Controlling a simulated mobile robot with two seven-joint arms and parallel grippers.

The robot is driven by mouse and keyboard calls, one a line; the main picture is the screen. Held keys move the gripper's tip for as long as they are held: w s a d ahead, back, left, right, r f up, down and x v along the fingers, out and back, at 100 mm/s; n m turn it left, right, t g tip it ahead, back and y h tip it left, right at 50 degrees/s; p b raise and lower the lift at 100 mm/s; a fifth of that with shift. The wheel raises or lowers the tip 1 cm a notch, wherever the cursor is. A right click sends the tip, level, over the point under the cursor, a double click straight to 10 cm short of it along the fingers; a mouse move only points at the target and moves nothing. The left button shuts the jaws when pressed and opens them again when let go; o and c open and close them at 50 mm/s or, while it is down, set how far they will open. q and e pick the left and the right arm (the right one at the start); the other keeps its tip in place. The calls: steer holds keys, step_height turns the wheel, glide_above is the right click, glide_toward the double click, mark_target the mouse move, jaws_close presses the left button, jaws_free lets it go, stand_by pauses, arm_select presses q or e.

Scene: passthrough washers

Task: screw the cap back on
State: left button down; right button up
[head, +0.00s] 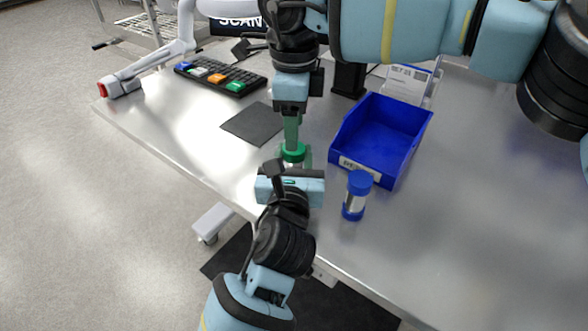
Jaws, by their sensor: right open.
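A green cap (293,153) shows near the front edge of the metal table, with a pale clear body partly visible beside and below it. Whether the cap is seated on that body I cannot tell. My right gripper (291,133) comes down from above, open, with its fingertips right at the cap. My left gripper (290,178) is just below the cap, in front of the clear body, and hides most of it. Its fingertips are hidden, so its hold on the body is unclear.
A blue-capped container (357,195) stands upright to the right, in front of a blue bin (383,137). A dark mat (253,123) and a keypad with coloured keys (220,77) lie to the left. The table's right side (480,200) is clear.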

steer(key=shift+s+a+r+n, duration=0.1)
steer(key=shift+a+r+n, duration=0.1)
steer(key=shift+r+n, duration=0.55)
steer(key=shift+d+r+n, duration=0.2)
steer(key=shift+r+n, duration=0.65)
steer(key=shift+r, duration=0.15)
steer(key=shift+f, duration=4.05)
steer(key=c, duration=1)
steer(key=shift+m, duration=1.7)
